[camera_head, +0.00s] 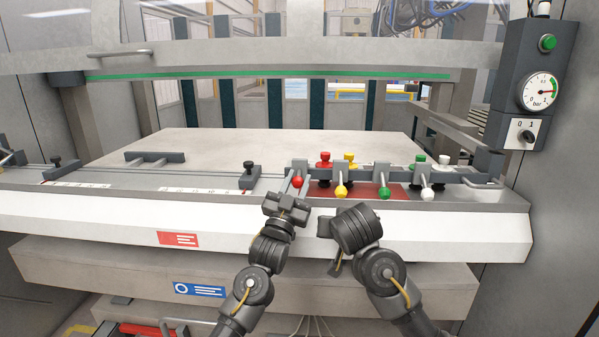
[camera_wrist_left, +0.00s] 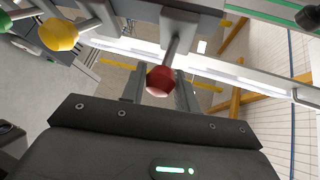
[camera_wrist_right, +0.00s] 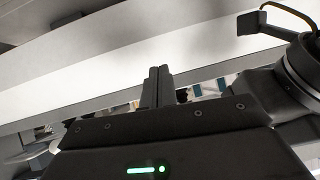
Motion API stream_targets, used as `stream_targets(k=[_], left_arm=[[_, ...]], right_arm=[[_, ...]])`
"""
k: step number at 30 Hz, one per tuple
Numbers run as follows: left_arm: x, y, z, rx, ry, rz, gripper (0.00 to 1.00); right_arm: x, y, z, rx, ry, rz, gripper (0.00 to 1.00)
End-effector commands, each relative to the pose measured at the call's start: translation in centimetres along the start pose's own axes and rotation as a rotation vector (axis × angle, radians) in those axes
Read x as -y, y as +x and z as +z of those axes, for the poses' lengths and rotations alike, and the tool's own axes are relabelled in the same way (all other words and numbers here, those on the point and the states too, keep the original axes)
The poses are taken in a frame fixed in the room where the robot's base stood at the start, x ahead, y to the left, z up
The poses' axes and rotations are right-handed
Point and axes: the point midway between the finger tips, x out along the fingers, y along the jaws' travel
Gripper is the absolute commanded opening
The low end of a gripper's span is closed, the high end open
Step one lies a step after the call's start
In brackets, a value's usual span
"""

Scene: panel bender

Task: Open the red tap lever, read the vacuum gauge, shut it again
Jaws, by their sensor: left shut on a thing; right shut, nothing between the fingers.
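The red tap lever (camera_head: 297,182) is the leftmost of a row of ball-ended levers on the front rail. Its ball sits slightly higher in the head view than the others. My left gripper (camera_head: 296,186) is shut on this ball. In the left wrist view the red ball (camera_wrist_left: 160,81) sits between the two fingers. The vacuum gauge (camera_head: 540,91) is on the grey post at right; its needle points right, to the green arc. My right gripper (camera_wrist_right: 158,86) is shut and empty, below the white front beam; its fingertips are hard to see in the head view.
Yellow (camera_head: 341,192), green (camera_head: 384,193) and white (camera_head: 427,195) levers stand to the right of the red one. Coloured knobs sit behind them, a red one (camera_head: 324,159) nearest the red lever. The white beam (camera_head: 100,220) runs across the front. A 0/1 switch (camera_head: 526,135) is below the gauge.

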Motion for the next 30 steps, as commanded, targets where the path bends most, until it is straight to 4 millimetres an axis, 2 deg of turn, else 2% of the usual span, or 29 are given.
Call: stream_targets(k=[1, 4, 7, 12, 16, 22, 26, 30], left_arm=[[-0.1, 0.0, 0.1, 0.003, -0.001, 0.003, 0.0], [-0.1, 0.0, 0.1, 0.003, -0.001, 0.003, 0.0], [-0.2, -0.1, 0.1, 0.003, -0.001, 0.003, 0.0], [-0.2, 0.0, 0.1, 0.002, -0.001, 0.003, 0.0], [-0.2, 0.0, 0.1, 0.002, -0.001, 0.003, 0.0], [-0.2, 0.0, 0.1, 0.002, -0.001, 0.003, 0.0], [-0.2, 0.0, 0.1, 0.002, -0.001, 0.003, 0.0], [-0.2, 0.0, 0.1, 0.002, -0.001, 0.003, 0.0]], right_arm=[[1.3, -2.5, -3.4, -0.053, 0.0, 0.0, 0.0], [3.3, -6.8, -8.0, -0.128, 0.011, 0.004, 0.0], [5.8, -10.1, -10.8, -0.179, 0.039, 0.007, 0.0], [9.1, -13.6, -12.9, -0.233, 0.101, 0.011, 0.0], [10.1, -14.8, -13.5, -0.251, 0.122, 0.015, 0.0], [10.3, -14.9, -13.7, -0.256, 0.129, 0.016, 0.0], [10.3, -13.9, -13.9, -0.254, 0.129, 0.017, 0.0], [10.2, -11.6, -14.5, -0.252, 0.129, 0.018, 0.0]])
